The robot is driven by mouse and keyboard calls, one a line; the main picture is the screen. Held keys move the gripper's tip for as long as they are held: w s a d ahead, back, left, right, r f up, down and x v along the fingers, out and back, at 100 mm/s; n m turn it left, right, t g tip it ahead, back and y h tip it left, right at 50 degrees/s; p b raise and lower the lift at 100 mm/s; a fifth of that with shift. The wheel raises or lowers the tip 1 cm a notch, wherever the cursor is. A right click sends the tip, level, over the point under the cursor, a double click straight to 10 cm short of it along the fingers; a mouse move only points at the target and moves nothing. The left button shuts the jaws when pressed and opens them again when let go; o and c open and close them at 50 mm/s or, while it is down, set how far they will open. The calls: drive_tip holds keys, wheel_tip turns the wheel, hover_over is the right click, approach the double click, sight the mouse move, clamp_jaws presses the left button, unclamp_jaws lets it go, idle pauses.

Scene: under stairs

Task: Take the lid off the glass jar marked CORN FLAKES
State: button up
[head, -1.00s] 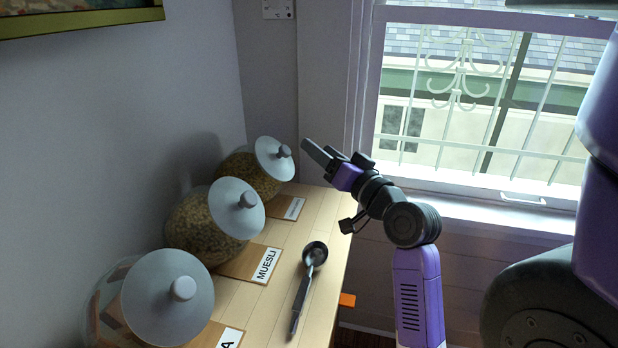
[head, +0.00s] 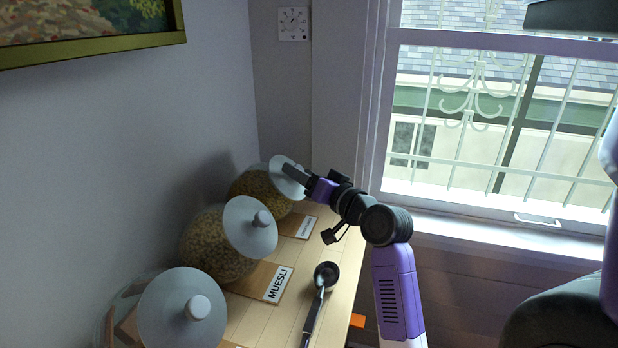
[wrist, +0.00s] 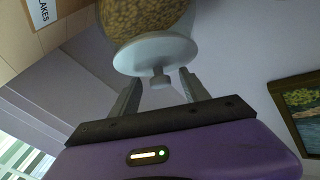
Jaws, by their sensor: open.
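The corn flakes jar (head: 252,186) is the farthest of the glass jars, full of golden flakes. Its pale round lid (head: 284,180) is on, facing obliquely toward me. Its card (head: 306,228) is too small to read in the head view, but the wrist view shows "LAKES" on the card (wrist: 43,12). My gripper (head: 288,168) is at this lid and hides part of it. In the wrist view, my open gripper (wrist: 161,84) has the lid's knob (wrist: 159,81) between its fingers in the picture. The lid (wrist: 155,52) lies just beyond the fingertips. I see no clear contact.
The muesli jar (head: 212,248) and a nearer lidded jar (head: 165,318) stand along the left wall. A dark ladle (head: 320,292) lies on the wooden top (head: 262,318). A framed picture (head: 100,45) hangs above left. A window (head: 500,130) is at the right.

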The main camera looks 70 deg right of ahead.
drive_tip(key=shift+c, duration=0.2)
clamp_jaws()
idle(0.3)
idle(1.3)
